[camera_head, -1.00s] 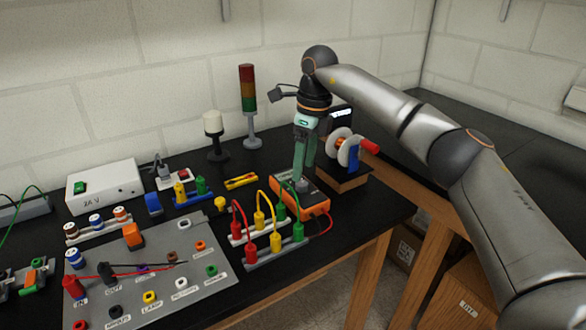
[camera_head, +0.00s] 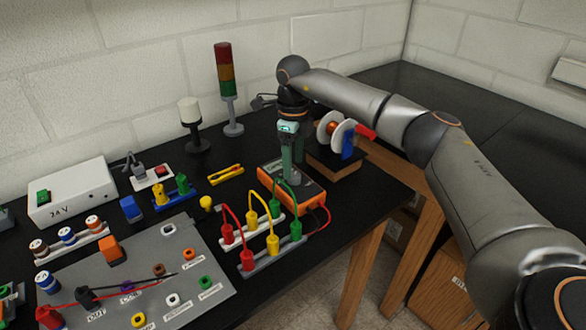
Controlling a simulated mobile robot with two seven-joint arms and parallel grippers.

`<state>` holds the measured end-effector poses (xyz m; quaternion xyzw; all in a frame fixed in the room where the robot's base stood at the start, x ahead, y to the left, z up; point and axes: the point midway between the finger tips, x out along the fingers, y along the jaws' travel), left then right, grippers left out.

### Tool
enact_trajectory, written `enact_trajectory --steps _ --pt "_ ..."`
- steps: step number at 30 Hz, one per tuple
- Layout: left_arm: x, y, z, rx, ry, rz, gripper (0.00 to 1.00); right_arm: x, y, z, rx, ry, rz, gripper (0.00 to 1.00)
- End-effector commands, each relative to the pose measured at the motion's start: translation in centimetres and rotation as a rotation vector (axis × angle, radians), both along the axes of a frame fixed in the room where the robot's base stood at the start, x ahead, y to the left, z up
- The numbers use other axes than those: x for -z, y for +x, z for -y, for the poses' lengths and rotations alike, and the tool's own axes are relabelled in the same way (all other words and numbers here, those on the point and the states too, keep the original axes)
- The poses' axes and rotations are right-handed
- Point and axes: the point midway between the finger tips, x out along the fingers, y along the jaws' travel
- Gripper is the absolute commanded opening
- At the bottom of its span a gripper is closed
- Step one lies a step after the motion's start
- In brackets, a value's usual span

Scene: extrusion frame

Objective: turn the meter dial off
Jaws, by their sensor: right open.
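The orange meter (camera_head: 311,197) lies on the black bench, with a grey face and a lead at its right side. Its dial is mostly hidden behind my fingers, so I cannot tell its setting. My right gripper (camera_head: 292,176) points straight down over the meter's face, with its green fingers at the dial. It is open, the fingers a little apart; I cannot tell whether they touch the dial. My left gripper is not in view.
Red, yellow and green looped leads (camera_head: 272,218) stand close in front of the meter. A spool on a wooden block (camera_head: 337,167) stands close to its right. A stack light (camera_head: 228,90) and a white lamp (camera_head: 190,115) stand behind. A grey socket panel (camera_head: 205,268) lies at front left.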

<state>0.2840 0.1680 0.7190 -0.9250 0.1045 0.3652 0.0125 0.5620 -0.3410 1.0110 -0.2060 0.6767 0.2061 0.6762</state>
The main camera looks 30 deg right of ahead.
Motion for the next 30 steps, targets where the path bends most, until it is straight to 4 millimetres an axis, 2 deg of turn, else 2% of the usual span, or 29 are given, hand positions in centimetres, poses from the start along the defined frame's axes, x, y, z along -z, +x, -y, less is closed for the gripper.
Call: enact_trajectory --steps 1,6,17,30 --pt "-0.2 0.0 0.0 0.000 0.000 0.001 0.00 0.9 -0.1 0.0 0.000 -0.001 -0.003 0.71" --pt "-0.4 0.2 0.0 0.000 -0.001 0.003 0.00 2.6 0.0 0.0 0.000 -0.001 -0.001 0.71" --pt "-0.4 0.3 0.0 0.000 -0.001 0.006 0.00 3.1 0.0 0.0 0.000 -0.001 0.001 0.71" --pt "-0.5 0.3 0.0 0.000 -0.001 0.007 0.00 3.1 0.0 0.0 0.000 0.001 0.001 0.23"
